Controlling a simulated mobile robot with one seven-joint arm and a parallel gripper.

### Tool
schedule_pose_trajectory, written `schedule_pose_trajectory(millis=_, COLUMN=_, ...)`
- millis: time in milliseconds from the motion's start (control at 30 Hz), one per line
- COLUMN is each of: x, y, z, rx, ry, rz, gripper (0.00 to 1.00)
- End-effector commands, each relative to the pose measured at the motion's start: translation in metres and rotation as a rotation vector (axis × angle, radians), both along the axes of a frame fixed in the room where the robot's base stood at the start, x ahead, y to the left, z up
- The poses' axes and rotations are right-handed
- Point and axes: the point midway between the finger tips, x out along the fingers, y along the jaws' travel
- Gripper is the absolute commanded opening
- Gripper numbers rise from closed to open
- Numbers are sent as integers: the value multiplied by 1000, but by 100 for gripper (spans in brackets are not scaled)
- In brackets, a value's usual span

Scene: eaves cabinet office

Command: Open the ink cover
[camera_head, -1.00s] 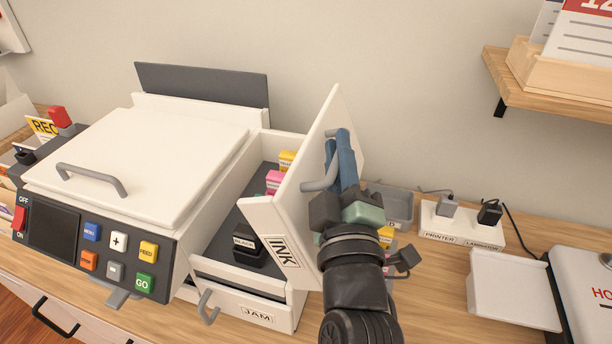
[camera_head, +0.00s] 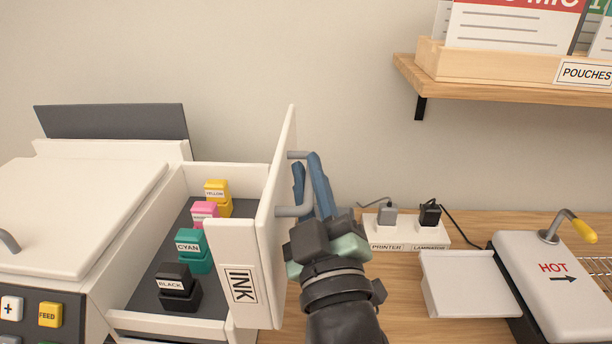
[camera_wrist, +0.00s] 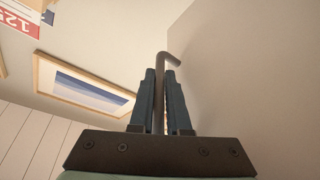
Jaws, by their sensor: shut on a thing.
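The white ink cover (camera_head: 272,215), labelled INK, stands swung up, nearly upright, on the right side of the printer in the head view. Its grey bar handle (camera_head: 292,211) is on the cover's right face. My gripper (camera_head: 311,185) is at the right of the cover, its blue fingers shut on the handle. In the wrist view my gripper (camera_wrist: 160,98) is closed around the grey handle (camera_wrist: 160,90), whose bent end shows above the fingertips. The ink bay (camera_head: 145,290) is exposed, with yellow (camera_head: 217,197), pink (camera_head: 204,215), cyan (camera_head: 193,250) and black (camera_head: 178,286) cartridges in it.
The printer's white lid (camera_head: 80,215) is at the left. A power strip (camera_head: 405,234) with two plugs, a white tray (camera_head: 468,284) and a laminator marked HOT (camera_head: 550,280) are to the right. A wooden shelf (camera_head: 510,90) overhangs at upper right.

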Motion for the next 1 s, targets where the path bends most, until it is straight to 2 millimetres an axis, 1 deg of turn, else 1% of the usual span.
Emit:
schedule_pose_trajectory(millis=133, x=0, y=-1, z=0, rx=-1, ry=1, rz=-3, gripper=0)
schedule_pose_trajectory(millis=167, x=0, y=-1, z=0, rx=-1, ry=1, rz=-3, gripper=20)
schedule_pose_trajectory(millis=200, x=0, y=-1, z=0, rx=-1, ry=1, rz=-3, gripper=27)
schedule_pose_trajectory(millis=500, x=0, y=0, z=-1, rx=-2, ry=0, rz=-1, gripper=27)
schedule_pose_trajectory(millis=633, x=-8, y=-2, z=-4, rx=-1, ry=1, rz=-3, gripper=27)
schedule_pose_trajectory(millis=767, x=-27, y=-6, z=-11, rx=-3, ry=3, rz=-3, gripper=27)
schedule_pose_trajectory(millis=1000, x=-76, y=-16, z=-29, rx=-2, ry=4, rz=-4, gripper=27)
